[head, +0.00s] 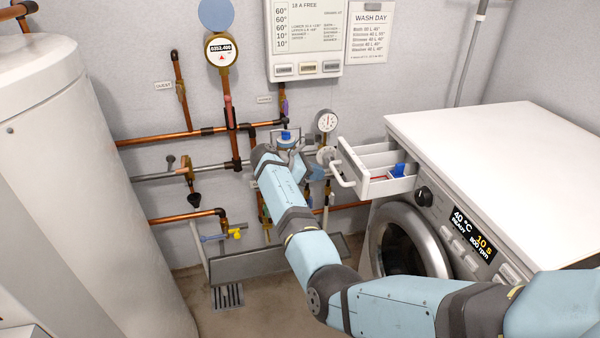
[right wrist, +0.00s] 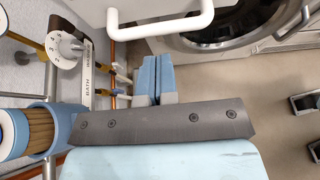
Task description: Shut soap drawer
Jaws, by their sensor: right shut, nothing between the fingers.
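The white soap drawer (head: 378,186) stands pulled out of the upper left front of the washing machine (head: 480,140). Its compartments show from above, with a blue piece in one. Its white bar handle (head: 343,178) faces left. The handle (right wrist: 165,31) also crosses the top of the right wrist view. My right gripper (head: 318,173) is just left of the handle, partly hidden by my own arm in the head view. In the right wrist view its light blue fingers (right wrist: 156,78) are together and empty, a little short of the handle, with no clear contact. My left gripper is not in view.
Copper pipes (head: 165,138), valves and a round gauge (head: 326,121) are on the wall close to my right gripper. A white tank (head: 70,180) stands at the left. The round washer door (head: 408,245) is below the drawer.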

